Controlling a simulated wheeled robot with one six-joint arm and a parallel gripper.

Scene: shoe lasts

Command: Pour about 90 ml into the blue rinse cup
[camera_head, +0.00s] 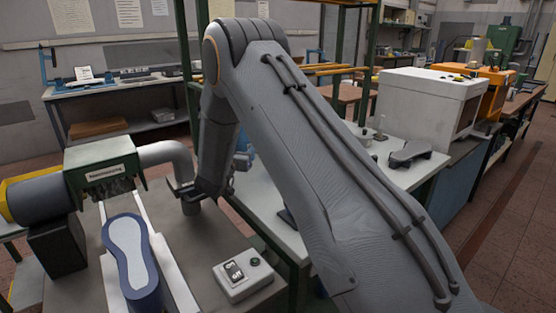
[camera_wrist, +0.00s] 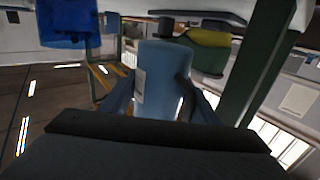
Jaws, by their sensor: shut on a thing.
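My gripper (camera_wrist: 163,105) is shut on a blue-grey cylindrical vessel (camera_wrist: 160,75) in the wrist view. The vessel has a pale label on its left side and a dark part at its far end. In the head view my gripper (camera_head: 187,192) is low beside the grey pipe, and I cannot make out the vessel there. A saturated blue object (camera_wrist: 68,22) is at the upper left of the wrist view, apart from the vessel, and cut off by the frame; I cannot tell if it is the rinse cup. No liquid is visible.
A bench on the left holds a blue shoe-shaped piece (camera_head: 130,258), a control box (camera_head: 242,275) and a green-hooded machine (camera_head: 104,170) with a grey pipe (camera_head: 167,155). A white table (camera_head: 270,205) stands beyond my arm, with a white cabinet (camera_head: 430,102) behind it.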

